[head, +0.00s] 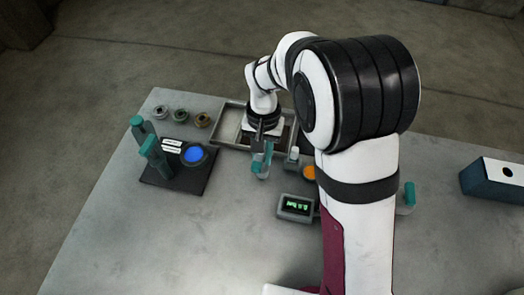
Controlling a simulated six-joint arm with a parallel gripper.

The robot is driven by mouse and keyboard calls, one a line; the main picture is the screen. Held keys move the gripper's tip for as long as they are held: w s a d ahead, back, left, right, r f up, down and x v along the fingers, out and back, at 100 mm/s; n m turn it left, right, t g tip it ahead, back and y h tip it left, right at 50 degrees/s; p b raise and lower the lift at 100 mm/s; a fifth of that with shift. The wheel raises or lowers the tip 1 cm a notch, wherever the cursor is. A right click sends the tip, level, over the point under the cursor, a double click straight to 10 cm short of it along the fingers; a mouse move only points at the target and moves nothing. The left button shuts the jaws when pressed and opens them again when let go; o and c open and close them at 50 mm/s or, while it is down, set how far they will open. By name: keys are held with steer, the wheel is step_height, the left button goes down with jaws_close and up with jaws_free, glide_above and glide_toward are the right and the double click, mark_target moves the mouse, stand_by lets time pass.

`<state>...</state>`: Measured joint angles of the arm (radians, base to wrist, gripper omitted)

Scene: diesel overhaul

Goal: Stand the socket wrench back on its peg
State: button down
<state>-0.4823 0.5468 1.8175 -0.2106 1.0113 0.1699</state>
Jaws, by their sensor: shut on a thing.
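My gripper (260,142) points down beside the tray, near the middle of the table. It is shut on a teal and grey tool (263,162), which appears to be the socket wrench. The tool's details are too small to make out, and my gripper covers its top. I cannot tell whether its lower end touches the table. I cannot make out a bare peg for certain. A black board (190,178) at the left bears two upright teal pieces (152,150) (138,126), white labels and a blue disc (194,154).
A metal tray (229,121) lies behind my gripper. Several round parts (181,116) stand at the back left. A display box (297,207) and a partly hidden orange disc (309,172) are to the right. Another teal piece (409,192) and a blue box (495,180) stand farther right. The front left is clear.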

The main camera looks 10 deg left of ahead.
steer(key=shift+f, duration=0.15)
steer(key=shift+f, duration=1)
steer(key=shift+c, duration=0.4)
jaws_free()
